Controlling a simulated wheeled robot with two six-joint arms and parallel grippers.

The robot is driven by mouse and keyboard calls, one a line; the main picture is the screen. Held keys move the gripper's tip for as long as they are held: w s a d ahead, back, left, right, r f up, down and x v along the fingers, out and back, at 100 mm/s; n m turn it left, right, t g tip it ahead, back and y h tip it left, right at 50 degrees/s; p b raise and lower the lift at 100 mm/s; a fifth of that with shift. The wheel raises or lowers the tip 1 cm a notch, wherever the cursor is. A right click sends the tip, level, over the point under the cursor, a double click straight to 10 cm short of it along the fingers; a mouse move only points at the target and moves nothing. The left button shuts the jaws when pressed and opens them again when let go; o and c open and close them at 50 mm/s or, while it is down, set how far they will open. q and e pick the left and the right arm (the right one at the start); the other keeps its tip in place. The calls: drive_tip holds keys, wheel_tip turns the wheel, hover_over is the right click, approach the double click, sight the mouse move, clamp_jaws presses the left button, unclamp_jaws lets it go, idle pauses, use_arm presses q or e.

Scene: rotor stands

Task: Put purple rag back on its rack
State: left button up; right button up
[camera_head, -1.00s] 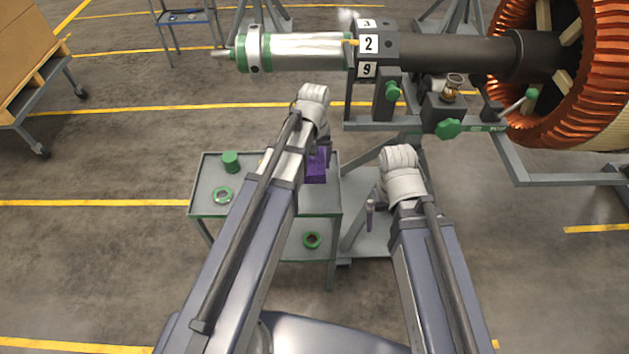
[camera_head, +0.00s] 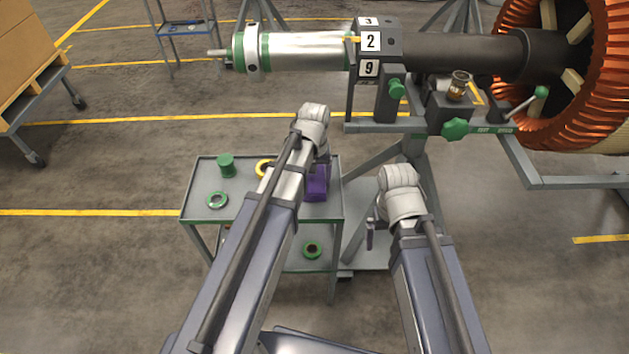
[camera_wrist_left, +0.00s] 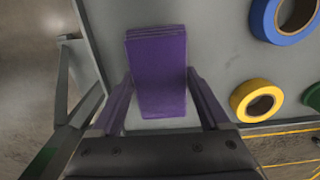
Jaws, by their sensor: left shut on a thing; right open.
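The purple rag (camera_head: 316,186) is a folded block over the right part of the grey cart (camera_head: 206,180). In the left wrist view, the rag (camera_wrist_left: 157,65) stands between the fingers of my left gripper (camera_wrist_left: 160,85), which is shut on it. Grey cart surface shows behind the rag; I cannot tell whether the rag touches it. In the head view, my left forearm and wrist hide part of the cart. My right gripper (camera_head: 371,236) is open and empty, right of the cart. I cannot make out a separate rack for the rag.
A green roll (camera_head: 226,166), a green ring (camera_head: 217,200) and a yellow tape roll (camera_head: 263,168) are on the cart top. A blue tape roll (camera_wrist_left: 285,18) also shows in the left wrist view. The rotor shaft (camera_head: 460,54) on its stand spans the back.

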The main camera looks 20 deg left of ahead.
sight(314, 179)
use_arm(q)
drive_tip(key=shift+f, duration=0.2)
drive_tip(key=o, duration=1.1)
drive_tip(key=shift+c, duration=0.2)
drive_tip(key=shift+r, duration=0.2)
wheel_tip(314, 179, up, 12)
drive_tip(key=p, duration=1.2)
